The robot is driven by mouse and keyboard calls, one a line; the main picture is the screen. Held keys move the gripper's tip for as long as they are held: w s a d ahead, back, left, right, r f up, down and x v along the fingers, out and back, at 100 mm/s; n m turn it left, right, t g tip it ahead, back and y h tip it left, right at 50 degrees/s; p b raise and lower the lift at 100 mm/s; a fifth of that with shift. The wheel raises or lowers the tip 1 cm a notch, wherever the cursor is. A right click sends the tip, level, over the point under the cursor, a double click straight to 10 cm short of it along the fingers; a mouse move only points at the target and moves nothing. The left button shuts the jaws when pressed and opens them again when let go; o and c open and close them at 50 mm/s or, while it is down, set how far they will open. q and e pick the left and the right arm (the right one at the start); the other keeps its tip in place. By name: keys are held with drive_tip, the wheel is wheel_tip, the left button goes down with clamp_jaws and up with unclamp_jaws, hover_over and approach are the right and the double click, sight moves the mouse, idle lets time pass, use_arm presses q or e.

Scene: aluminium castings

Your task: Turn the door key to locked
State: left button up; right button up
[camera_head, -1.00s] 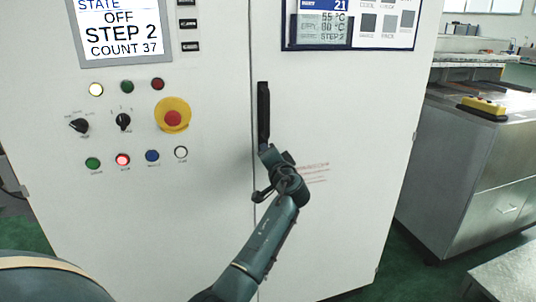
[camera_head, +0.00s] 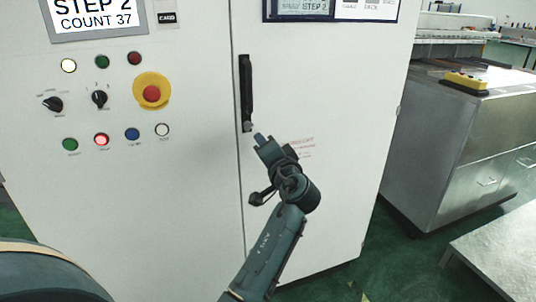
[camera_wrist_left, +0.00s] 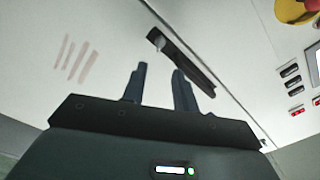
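The cabinet door carries a tall black handle (camera_head: 246,90), also seen in the left wrist view (camera_wrist_left: 188,62). A small pale key or knob (camera_wrist_left: 157,41) sits at one end of the handle in the wrist view. In the head view it shows as a small grey spot (camera_head: 248,127) at the handle's lower end; its turn position is too small to tell. My left gripper (camera_head: 260,138) is just below and right of that end. In the wrist view its two fingers (camera_wrist_left: 159,70) are apart with nothing between them, and the key lies beyond the fingertips. My right gripper is not in view.
Left of the door seam is a panel with lamps, two black selector knobs (camera_head: 99,98) and a red emergency stop (camera_head: 151,93) on yellow. A metal bench (camera_head: 460,150) stands at right, with a low grey table (camera_head: 500,250) in front.

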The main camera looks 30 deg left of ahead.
use_arm(q)
drive_tip(key=shift+v, duration=1.15)
drive_tip(key=s+d+f+m+t+h+p, duration=0.1)
drive_tip(key=s+d+f+m+h, duration=0.2)
drive_tip(key=f, duration=0.6)
drive_tip(key=s+d+f+h, duration=0.3)
drive_tip(key=f+h, duration=0.2)
drive_tip(key=f, duration=0.5)
drive_tip(key=s+d+f+n+g+h, duration=0.1)
drive_tip(key=s+d+f+h, duration=0.3)
drive_tip(key=s, duration=0.6)
drive_tip(key=s+d+f+n+g+h+p, duration=0.1)
drive_tip(key=s+d+f+h, duration=0.4)
drive_tip(key=s, duration=0.6)
drive_tip(key=shift+s+d+f, duration=0.2)
drive_tip(key=shift+d+f, duration=0.4)
drive_tip(key=shift+o, duration=0.3)
drive_tip(key=shift+a, duration=0.1)
